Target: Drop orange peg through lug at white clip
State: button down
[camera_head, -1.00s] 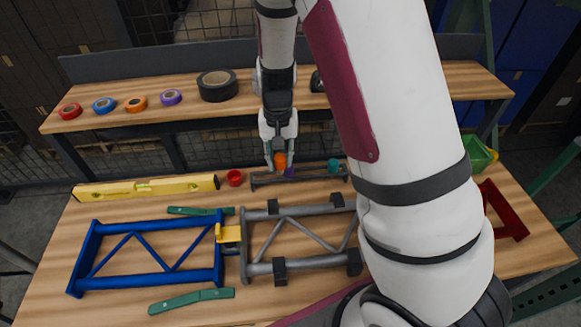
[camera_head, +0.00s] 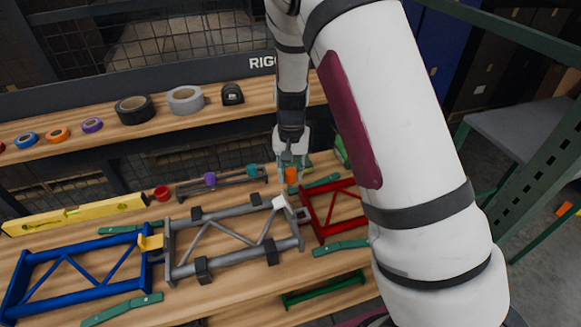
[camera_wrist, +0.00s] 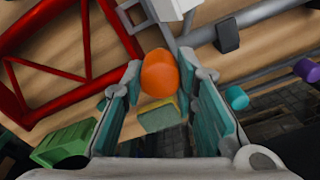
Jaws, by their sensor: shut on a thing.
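My gripper (camera_head: 288,166) is shut on the orange peg (camera_head: 291,175), above the back of the bench near the joint between the grey frame (camera_head: 215,227) and the red frame (camera_head: 334,207). In the wrist view the peg (camera_wrist: 159,73) sits between the fingertips. The white clip (camera_head: 279,202) is at the grey frame's upper right corner, in front of the peg in the head view. It also shows at the top of the wrist view (camera_wrist: 167,9). The lug (camera_head: 302,214) beside the clip is small, and its hole cannot be made out.
A peg rack (camera_head: 228,184) holds purple and teal pegs. A yellow clip (camera_head: 150,242) sits between the blue frame (camera_head: 80,268) and the grey frame. Green straps lie around the frames. A green bin (camera_wrist: 65,143) stands near the red frame. Tape rolls line the back shelf.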

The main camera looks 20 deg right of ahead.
jog(key=s+d+m+p, duration=0.25)
jog(key=s+m, duration=0.25)
jog(key=m, duration=0.5)
jog(key=shift+a+f+b, duration=0.15)
jog(key=shift+f+b, duration=0.3)
jog(key=shift+f, duration=1.2)
jog(key=shift+a+f+b, duration=0.15)
jog(key=shift+f+b, duration=0.25)
jog(key=shift+f, duration=1.2)
jog(key=shift+a+f+b, duration=0.15)
jog(key=shift+f+b, duration=0.3)
jog(key=shift+f, duration=1.2)
jog(key=shift+f, duration=0.1)
jog(key=c, duration=1.2)
grip_release()
notch_tip(320, 180, up, 12)
